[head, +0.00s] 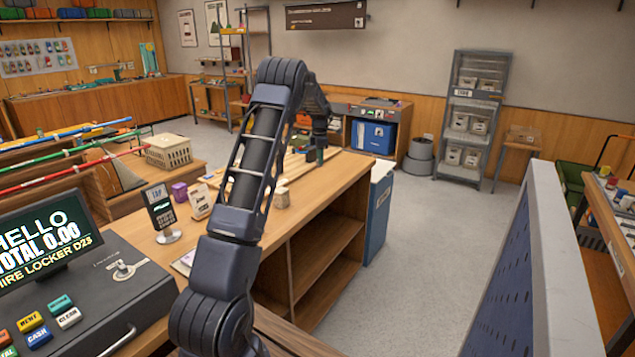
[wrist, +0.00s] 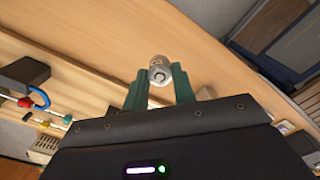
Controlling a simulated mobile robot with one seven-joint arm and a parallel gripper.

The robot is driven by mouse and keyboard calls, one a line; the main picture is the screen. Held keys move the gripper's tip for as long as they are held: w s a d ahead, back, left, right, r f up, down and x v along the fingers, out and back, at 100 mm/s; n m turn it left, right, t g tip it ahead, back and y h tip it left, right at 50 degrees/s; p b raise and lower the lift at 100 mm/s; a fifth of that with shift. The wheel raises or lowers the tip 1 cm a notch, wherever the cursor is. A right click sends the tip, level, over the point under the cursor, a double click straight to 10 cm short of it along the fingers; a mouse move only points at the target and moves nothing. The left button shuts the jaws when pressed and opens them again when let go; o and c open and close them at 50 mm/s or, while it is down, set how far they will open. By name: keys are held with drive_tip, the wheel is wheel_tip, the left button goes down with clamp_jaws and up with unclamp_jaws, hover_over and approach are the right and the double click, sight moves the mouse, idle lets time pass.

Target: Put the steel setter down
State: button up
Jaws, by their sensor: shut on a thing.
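The steel setter (wrist: 158,66) shows in the wrist view as a small round grey metal piece at the tips of my gripper's two green fingers. My gripper (wrist: 159,82) is shut on it. In the head view my gripper (head: 316,157) hangs pointing down over the far end of the wooden counter (head: 335,182). The setter is too small or hidden to make out there. I cannot tell whether its underside touches the counter top.
The till (head: 85,285) is at the near left. A blue bin (head: 378,212) stands beside the counter.

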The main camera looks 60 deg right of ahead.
wheel_tip(320, 180, down, 12)
drive_tip(key=shift+r, duration=0.1)
idle(0.5)
drive_tip(key=o, duration=1)
drive_tip(key=shift+f, duration=0.2)
drive_tip(key=shift+o, duration=0.2)
drive_tip(key=shift+r, duration=0.1)
wheel_tip(320, 180, up, 12)
drive_tip(key=shift+r, duration=0.1)
